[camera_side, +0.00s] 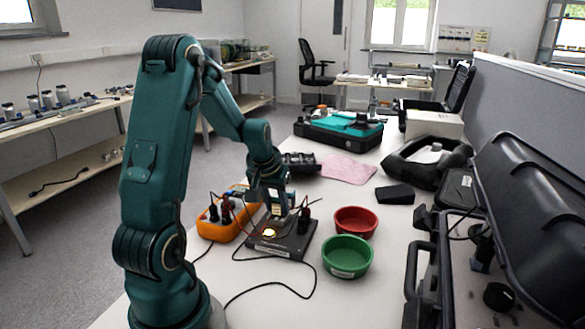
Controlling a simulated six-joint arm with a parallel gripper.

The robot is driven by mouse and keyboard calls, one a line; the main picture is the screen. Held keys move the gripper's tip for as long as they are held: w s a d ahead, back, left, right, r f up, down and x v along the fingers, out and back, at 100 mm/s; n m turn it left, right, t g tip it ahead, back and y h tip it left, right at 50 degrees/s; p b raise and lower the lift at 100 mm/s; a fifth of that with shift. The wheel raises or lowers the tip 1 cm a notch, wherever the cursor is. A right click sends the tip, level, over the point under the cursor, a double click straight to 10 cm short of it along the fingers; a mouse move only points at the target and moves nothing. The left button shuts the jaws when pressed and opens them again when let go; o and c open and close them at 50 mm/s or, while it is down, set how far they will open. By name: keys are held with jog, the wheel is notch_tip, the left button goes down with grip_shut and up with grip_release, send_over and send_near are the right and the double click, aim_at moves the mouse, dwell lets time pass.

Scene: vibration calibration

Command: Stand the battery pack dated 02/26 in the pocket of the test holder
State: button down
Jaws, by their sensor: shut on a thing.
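The test holder (285,243) is a low dark box on the white table, with a glowing round spot on top and thin red and black leads. My gripper (275,208) points down just above the holder, near its back. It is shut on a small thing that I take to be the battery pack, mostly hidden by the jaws. No 02/26 date can be read at this size. The pocket is hidden behind my gripper, so I cannot tell whether the pack touches or enters it.
An orange instrument (229,219) with leads stands left of the holder. A red bowl (356,221) and a green bowl (347,257) stand to its right. A dark block (395,194) and a pink cloth (347,167) lie behind. A black cable crosses the front table.

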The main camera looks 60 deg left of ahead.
jog(key=shift+f, duration=0.4)
jog(key=c, duration=0.5)
grip_release()
jog(key=o, duration=0.4)
jog(key=shift+r, duration=4)
jog(key=shift+d, duration=0.1)
